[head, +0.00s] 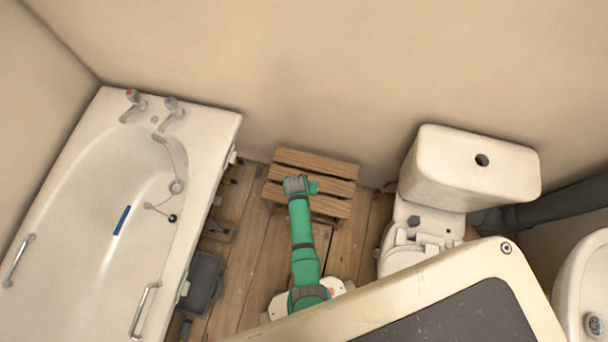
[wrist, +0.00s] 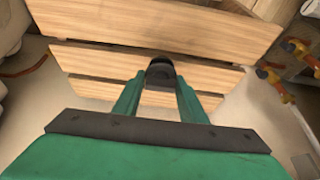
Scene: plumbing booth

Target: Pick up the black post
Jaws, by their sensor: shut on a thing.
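The black post (wrist: 161,71) is a short dark piece with a rounded top in the wrist view. My gripper (wrist: 160,90) has its two green fingers shut on it from both sides. The post shows against the slatted wooden stool (wrist: 120,62); I cannot tell whether it touches the wood. In the head view my green arm reaches out to the stool (head: 312,167), with my gripper (head: 301,185) over its slats. The post cannot be made out in that view.
A white bathtub (head: 225,128) stands on the left and a toilet (head: 465,170) on the right. A dark grey case (head: 203,280) lies on the floor beside the tub. Orange-handled tools (wrist: 300,48) lie right of the stool. The wall is close behind it.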

